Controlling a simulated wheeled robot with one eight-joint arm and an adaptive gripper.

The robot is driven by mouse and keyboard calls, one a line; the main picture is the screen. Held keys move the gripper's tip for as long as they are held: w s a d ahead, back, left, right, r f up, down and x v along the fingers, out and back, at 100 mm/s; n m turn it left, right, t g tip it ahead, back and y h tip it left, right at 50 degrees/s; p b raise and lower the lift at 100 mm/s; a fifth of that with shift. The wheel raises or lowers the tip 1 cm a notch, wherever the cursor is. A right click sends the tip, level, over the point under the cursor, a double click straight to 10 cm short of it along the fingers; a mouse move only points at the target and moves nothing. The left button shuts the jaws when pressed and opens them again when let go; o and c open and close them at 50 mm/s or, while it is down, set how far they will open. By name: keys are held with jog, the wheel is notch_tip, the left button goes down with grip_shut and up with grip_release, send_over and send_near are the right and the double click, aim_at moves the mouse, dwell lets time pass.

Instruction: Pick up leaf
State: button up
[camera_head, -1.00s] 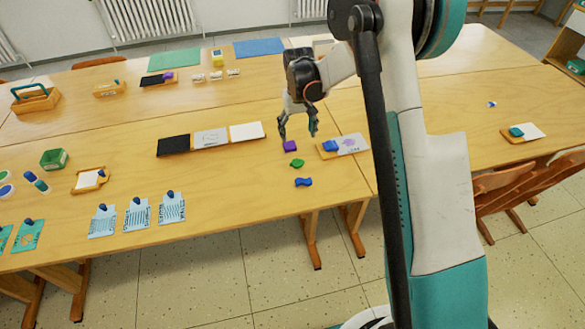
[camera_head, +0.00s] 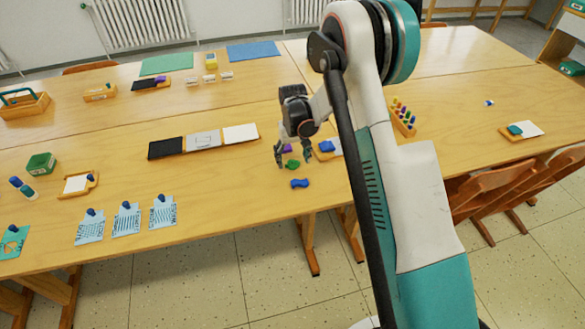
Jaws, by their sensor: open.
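A small green leaf-like piece (camera_head: 292,164) lies on the wooden table (camera_head: 240,190) near its front edge. A purple piece (camera_head: 287,149) lies just behind it, and a blue wavy piece (camera_head: 299,183) lies in front of it. My gripper (camera_head: 293,163) is open and points down, with its fingers on either side of the green piece in the picture. I cannot tell how far the fingertips are above the table. Nothing shows between the fingers except the green piece and part of the purple one.
A small board with a blue block (camera_head: 326,146) stands right of my gripper, partly hidden by my arm. A panel with black, grey and white squares (camera_head: 203,141) lies to the left. Blue patterned cards (camera_head: 126,220) lie front left. A rack of coloured pegs (camera_head: 403,117) stands right.

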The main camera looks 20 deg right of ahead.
jog(key=shift+f, duration=0.8)
jog(key=shift+r, duration=0.1)
jog(key=c, duration=0.9)
jog(key=shift+r, duration=0.1)
